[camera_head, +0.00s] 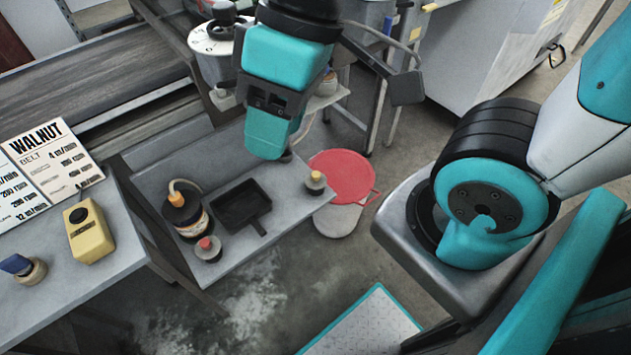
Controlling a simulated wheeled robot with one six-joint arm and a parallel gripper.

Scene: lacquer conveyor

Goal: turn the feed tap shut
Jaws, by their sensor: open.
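A pot with a white marked lid (212,38) and a dark knob stands at the top, just left of my gripper. A small pale fitting (222,99) shows low on the pot; it may be the feed tap, but its handle cannot be made out. My gripper (322,92) is in the upper middle, with its dark jaws spread apart. I see nothing held between them. My teal wrist hides part of the pot's right side and what lies behind it.
A yellow box (89,233) and a WALNUT sign (50,160) are at left. A red round lid (343,176) is beyond the bench's right end.

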